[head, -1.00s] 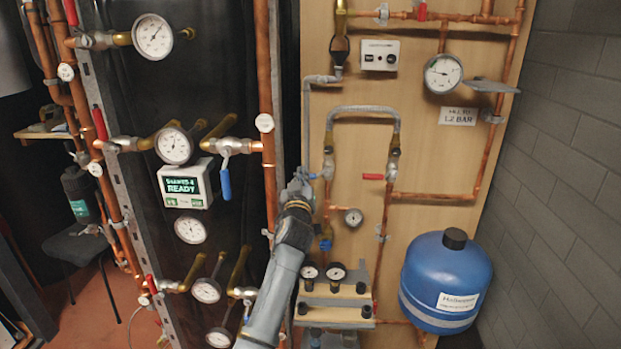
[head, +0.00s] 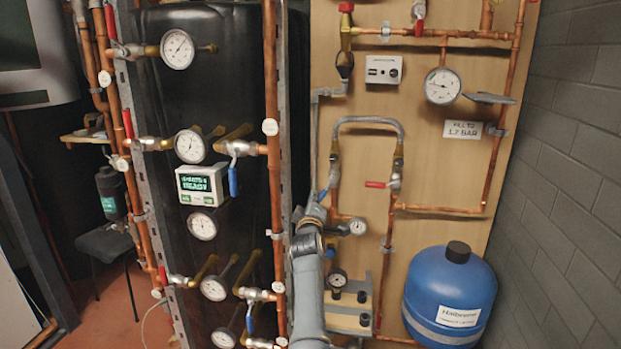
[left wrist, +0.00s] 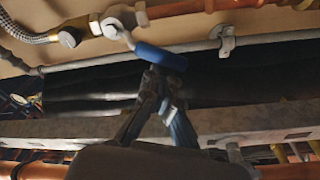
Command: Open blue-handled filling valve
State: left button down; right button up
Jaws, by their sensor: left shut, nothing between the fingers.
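The blue-handled filling valve (head: 333,178) sits on the left copper pipe below the grey looped hose on the wooden panel. Its blue handle (head: 322,195) slants down and left from the valve body. In the left wrist view the blue handle (left wrist: 160,58) runs from the metal valve body at upper left toward the right. My left gripper (head: 315,208) is at the handle's lower end. In the left wrist view its fingertips (left wrist: 157,78) are together, empty, just below the handle; whether they touch it is unclear. My right gripper is not in view.
A red-handled valve (head: 376,184) is on the right leg of the hose. A blue tank (head: 450,295) is at lower right.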

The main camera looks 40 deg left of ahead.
pick_arm(q)
jog(key=shift+w+d+f+n+g+p, duration=0.1)
jog(key=shift+w+d+f+n+p, duration=0.3)
jog(key=shift+n, duration=0.6)
jog(key=shift+w+d+f+n+g+p, duration=0.1)
jog(key=shift+w+d+f+n+p, duration=0.1)
jog(key=shift+d+n+p, duration=0.6)
jog(key=shift+w+d+f+n+g+p, duration=0.1)
jog(key=shift+w+d+f+n+p, duration=0.15)
jog(key=shift+n, duration=0.95)
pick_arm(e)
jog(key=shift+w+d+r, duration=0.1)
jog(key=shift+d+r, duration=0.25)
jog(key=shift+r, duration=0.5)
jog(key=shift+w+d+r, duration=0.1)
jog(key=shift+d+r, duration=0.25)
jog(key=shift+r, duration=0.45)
pick_arm(q)
jog(key=shift+a, duration=0.2)
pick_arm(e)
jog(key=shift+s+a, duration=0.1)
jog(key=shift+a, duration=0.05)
